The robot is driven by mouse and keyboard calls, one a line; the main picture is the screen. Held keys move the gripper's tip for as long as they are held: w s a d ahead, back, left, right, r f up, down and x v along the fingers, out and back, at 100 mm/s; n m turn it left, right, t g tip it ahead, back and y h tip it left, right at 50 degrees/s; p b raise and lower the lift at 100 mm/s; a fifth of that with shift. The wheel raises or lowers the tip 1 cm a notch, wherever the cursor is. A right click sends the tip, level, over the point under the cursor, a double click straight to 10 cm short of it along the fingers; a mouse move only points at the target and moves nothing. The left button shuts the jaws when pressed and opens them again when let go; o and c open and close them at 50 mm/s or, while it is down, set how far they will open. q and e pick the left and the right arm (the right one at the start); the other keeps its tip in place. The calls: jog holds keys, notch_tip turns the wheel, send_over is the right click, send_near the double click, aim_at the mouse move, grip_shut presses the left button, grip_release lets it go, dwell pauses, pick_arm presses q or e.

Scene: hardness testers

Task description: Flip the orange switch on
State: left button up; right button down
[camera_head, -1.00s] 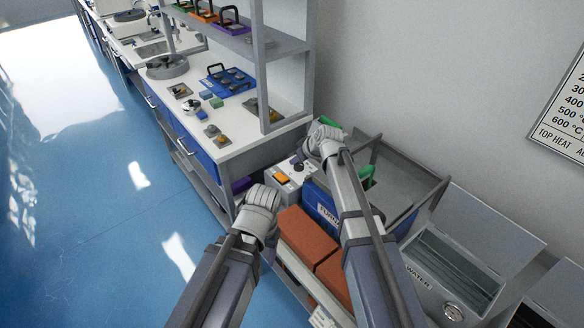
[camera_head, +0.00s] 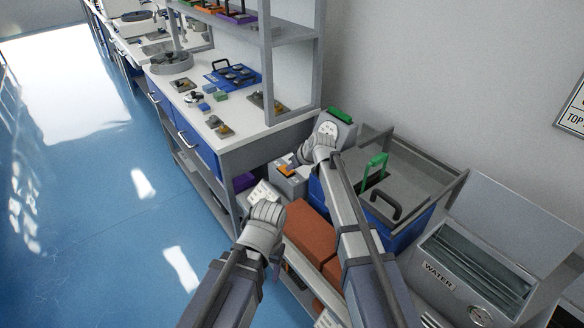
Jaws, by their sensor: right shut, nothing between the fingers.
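The orange switch (camera_head: 285,170) sits on top of a small light-grey box (camera_head: 291,187) beside the bench's end. My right gripper (camera_head: 296,161) is shut and empty. Whether the switch is on or off cannot be made out. My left gripper (camera_head: 276,252) is lower and nearer, left of the orange-brown blocks, away from the switch. Its fingers are mostly hidden by its wrist.
The white-topped bench (camera_head: 232,142) with a shelf stands behind the box. A blue container (camera_head: 405,238) with a green handle (camera_head: 373,170) is to the right, then a grey water tank (camera_head: 470,262). Orange-brown blocks (camera_head: 308,232) lie in front. Blue floor is free at left.

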dwell(0.3)
jog(key=shift+s+d+f+b, duration=0.1)
jog(key=shift+s+f+b, duration=0.05)
jog(key=shift+f+b, duration=0.35)
jog(key=shift+r, duration=0.1)
jog(key=shift+r+p, duration=0.8)
jog(key=shift+p, duration=0.15)
